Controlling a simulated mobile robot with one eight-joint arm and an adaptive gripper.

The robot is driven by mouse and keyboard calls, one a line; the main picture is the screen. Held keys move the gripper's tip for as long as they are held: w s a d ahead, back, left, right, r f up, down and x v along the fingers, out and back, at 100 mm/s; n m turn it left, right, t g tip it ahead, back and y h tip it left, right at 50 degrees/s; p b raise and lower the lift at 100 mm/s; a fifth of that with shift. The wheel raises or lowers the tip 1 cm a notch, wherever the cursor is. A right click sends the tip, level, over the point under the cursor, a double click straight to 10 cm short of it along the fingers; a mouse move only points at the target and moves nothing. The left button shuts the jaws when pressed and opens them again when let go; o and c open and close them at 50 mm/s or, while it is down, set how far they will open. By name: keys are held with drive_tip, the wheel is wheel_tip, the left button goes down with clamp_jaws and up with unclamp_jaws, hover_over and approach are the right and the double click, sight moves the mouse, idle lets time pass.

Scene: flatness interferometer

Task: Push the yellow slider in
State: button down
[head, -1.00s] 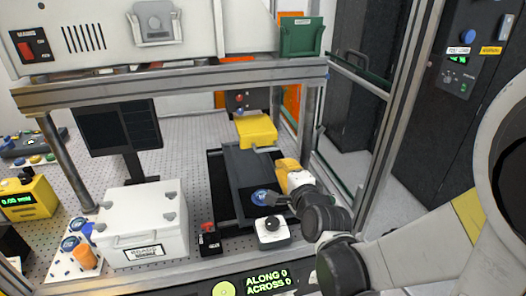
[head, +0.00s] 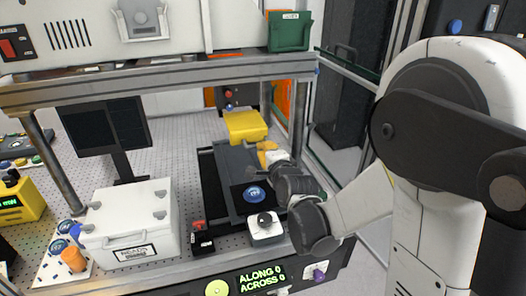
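A yellow block (head: 245,125) sits at the back end of a dark carriage (head: 237,160) under the overhead beam; I take it as the yellow slider, but cannot be sure. My gripper (head: 268,150) is over the right side of the carriage, just in front of and to the right of the yellow block. Yellow and pale parts show at its end. My wrist hides part of it, and its fingers are too small to make out. I cannot tell whether it touches the block or the carriage.
A blue round disc (head: 254,194) lies on the carriage's front. A metal post (head: 299,118) rises right of my gripper.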

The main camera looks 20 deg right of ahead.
sight(252, 129)
drive_tip(key=r+x, duration=0.1)
drive_tip(key=x, duration=0.3)
drive_tip(key=b+x, duration=0.1)
drive_tip(key=x, duration=0.3)
drive_tip(key=r+x, duration=0.1)
drive_tip(key=x, duration=0.3)
drive_tip(key=shift+w+d+r+b, duration=0.1)
drive_tip(key=shift+w+r+b, duration=0.2)
drive_tip(key=shift+w, duration=0.4)
